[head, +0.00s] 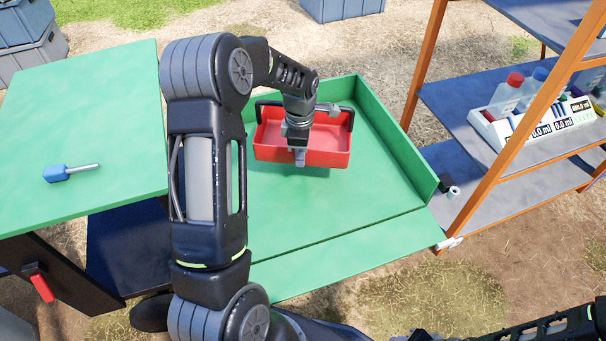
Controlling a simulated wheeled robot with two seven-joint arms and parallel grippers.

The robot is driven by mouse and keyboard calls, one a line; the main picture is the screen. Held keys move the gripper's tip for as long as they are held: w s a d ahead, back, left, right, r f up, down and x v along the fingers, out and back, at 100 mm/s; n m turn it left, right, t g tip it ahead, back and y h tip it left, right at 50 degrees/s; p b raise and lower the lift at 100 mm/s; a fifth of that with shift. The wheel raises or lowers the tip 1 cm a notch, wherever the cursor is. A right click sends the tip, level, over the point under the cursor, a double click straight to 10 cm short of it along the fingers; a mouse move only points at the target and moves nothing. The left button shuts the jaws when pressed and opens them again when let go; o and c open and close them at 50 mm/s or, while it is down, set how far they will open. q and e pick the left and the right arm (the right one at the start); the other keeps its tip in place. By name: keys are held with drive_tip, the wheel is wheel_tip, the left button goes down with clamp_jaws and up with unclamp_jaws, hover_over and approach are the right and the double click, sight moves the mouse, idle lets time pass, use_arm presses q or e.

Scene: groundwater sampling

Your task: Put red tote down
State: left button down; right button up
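The red tote (272,136) is a shallow open box with a black handle at its sides. It is at the back of the green tray-like surface (330,210), roughly level. I cannot tell whether it rests on the surface or hangs just above it. My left gripper (301,150) points down at the tote's middle, over its inside and front wall. The wrist hides the middle of the handle, and I cannot see clearly how the fingers close. My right arm shows only at the bottom right edge, and its gripper is out of the picture.
A green table (100,110) with a blue-handled tool (70,172) stands at left. An orange-framed shelf (480,190) at right holds a white instrument rack (535,125) with bottles. A raised green wall edges the surface's back and right. Its front is clear.

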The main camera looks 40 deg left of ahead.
use_arm(q)
drive_tip(key=shift+a+f+n, duration=0.25)
drive_tip(key=shift+n, duration=0.25)
wheel_tip(320, 180, down, 6)
drive_tip(key=shift+r+b, duration=0.1)
drive_tip(key=shift+b, duration=0.65)
drive_tip(key=shift+f, duration=0.2)
drive_tip(key=shift+f+b, duration=0.45)
drive_tip(key=shift+f, duration=1.45)
